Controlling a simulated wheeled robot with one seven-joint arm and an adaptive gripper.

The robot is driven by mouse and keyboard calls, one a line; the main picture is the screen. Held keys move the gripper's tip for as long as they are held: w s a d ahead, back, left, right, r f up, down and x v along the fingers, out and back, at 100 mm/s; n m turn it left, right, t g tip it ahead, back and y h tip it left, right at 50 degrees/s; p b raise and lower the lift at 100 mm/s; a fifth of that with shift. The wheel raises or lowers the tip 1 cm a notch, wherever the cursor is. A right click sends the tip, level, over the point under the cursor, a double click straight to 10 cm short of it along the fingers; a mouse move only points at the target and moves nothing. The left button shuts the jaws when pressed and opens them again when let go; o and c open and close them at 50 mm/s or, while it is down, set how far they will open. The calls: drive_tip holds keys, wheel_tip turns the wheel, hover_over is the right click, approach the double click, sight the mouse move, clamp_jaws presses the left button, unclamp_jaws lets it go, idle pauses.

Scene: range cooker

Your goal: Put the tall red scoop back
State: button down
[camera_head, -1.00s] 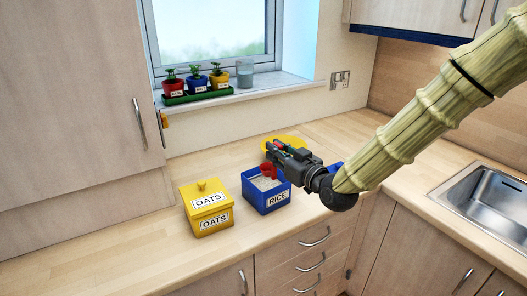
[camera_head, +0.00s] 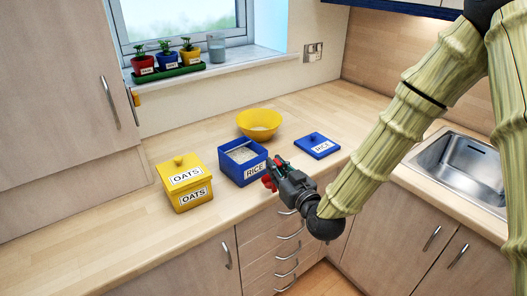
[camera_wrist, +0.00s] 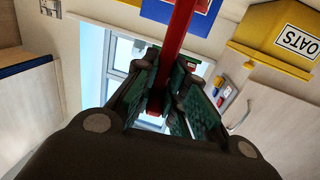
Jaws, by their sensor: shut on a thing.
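My gripper (camera_head: 272,172) is shut on the red scoop (camera_head: 268,183), just in front and to the right of the blue RICE box, by the counter's front edge. In the wrist view the scoop's long red handle (camera_wrist: 180,32) runs between my gripper's green-padded fingers (camera_wrist: 165,82); the rest of the scoop is largely hidden. The open blue RICE box (camera_head: 240,176) holds pale rice. Its blue lid (camera_head: 317,146) lies on the counter to the right. A yellow bowl (camera_head: 260,131) with pale contents at the bottom stands behind the box.
A closed yellow OATS box (camera_head: 171,197) stands left of the RICE box. Small labelled plant pots (camera_head: 166,60) and a glass (camera_head: 216,47) stand on the window sill. A sink (camera_head: 467,172) is at the right. The counter at the far left is clear.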

drive_tip(key=s+d+f+m+t+h, duration=0.1)
drive_tip(key=s+d+f+m+h, duration=0.1)
drive_tip(key=d+f, duration=0.5)
drive_tip(key=s+d+f+m+t+h, duration=0.1)
drive_tip(key=s+d+f+m+h, duration=0.2)
drive_tip(key=d+f+h, duration=0.3)
wheel_tip(320, 180, down, 4)
drive_tip(key=shift+s+d+f, duration=0.2)
drive_tip(key=shift+s+d, duration=0.35)
drive_tip(key=shift+s, duration=0.1)
drive_tip(key=shift+a, duration=0.1)
